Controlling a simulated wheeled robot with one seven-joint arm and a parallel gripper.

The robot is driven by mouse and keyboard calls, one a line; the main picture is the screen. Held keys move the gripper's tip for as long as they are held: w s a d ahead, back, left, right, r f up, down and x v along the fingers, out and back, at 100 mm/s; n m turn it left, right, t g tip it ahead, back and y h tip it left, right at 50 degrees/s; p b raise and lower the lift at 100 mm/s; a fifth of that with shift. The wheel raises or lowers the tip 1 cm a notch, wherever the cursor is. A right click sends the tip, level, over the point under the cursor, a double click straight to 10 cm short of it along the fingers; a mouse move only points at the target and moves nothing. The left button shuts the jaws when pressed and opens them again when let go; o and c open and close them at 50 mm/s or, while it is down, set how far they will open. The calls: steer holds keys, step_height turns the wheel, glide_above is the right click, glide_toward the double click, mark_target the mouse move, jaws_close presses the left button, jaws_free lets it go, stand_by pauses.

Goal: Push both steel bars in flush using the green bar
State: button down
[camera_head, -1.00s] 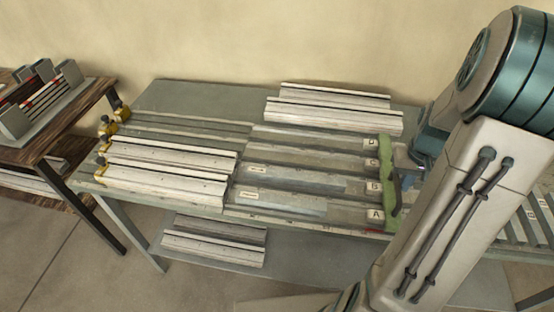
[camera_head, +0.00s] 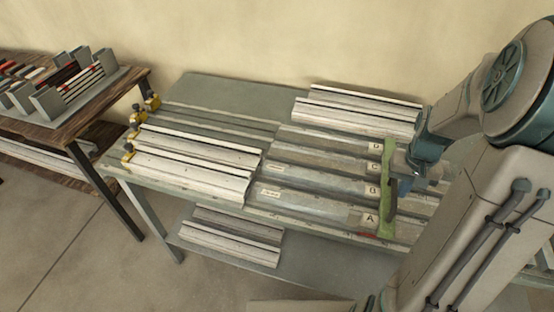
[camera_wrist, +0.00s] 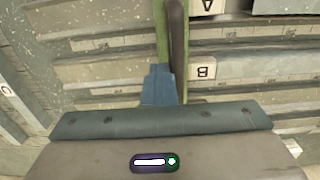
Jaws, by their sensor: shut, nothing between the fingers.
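The upright green bar (camera_head: 388,195) stands across the right ends of the labelled lanes on the bench. My gripper (camera_head: 403,181) is shut at the bar's right side, with nothing between its fingers. In the wrist view its blue fingers (camera_wrist: 158,86) are close to the green bar (camera_wrist: 171,35); I cannot tell whether they touch. Grey steel bars lie lengthwise in the lanes, one in the A lane (camera_head: 310,203) and one in the B lane (camera_head: 318,178). Their right ends are near the green bar, and I cannot tell whether they are flush.
Pale profiles (camera_head: 200,153) lie at the bench's left, beside yellow clamps (camera_head: 137,118). More profiles (camera_head: 355,112) lie at the back and on the lower shelf (camera_head: 230,235). A wooden table (camera_head: 110,108) with racks stands left. Floor in front is clear.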

steer(key=w+a+b, duration=0.1)
steer(key=w+a, duration=0.1)
steer(key=a, duration=0.7)
steer(key=w+a+b, duration=0.1)
steer(key=w+a, duration=0.2)
steer(key=a, duration=0.7)
steer(key=w+a+b, duration=0.1)
steer(key=w+a, duration=0.2)
steer(key=a, duration=0.7)
steer(key=shift+w+a+b, duration=0.2)
steer(key=shift+w+b, duration=0.05)
steer(key=shift+b, duration=0.15)
stand_by(0.9)
steer(key=shift+w+a, duration=0.1)
steer(key=shift+a, duration=0.35)
stand_by(0.6)
step_height(320, 180, up, 7)
steer(key=d+p, duration=0.1)
steer(key=p, duration=0.4)
steer(key=shift+s+d, duration=0.2)
steer(key=shift+d, duration=0.05)
stand_by(0.3)
stand_by(0.4)
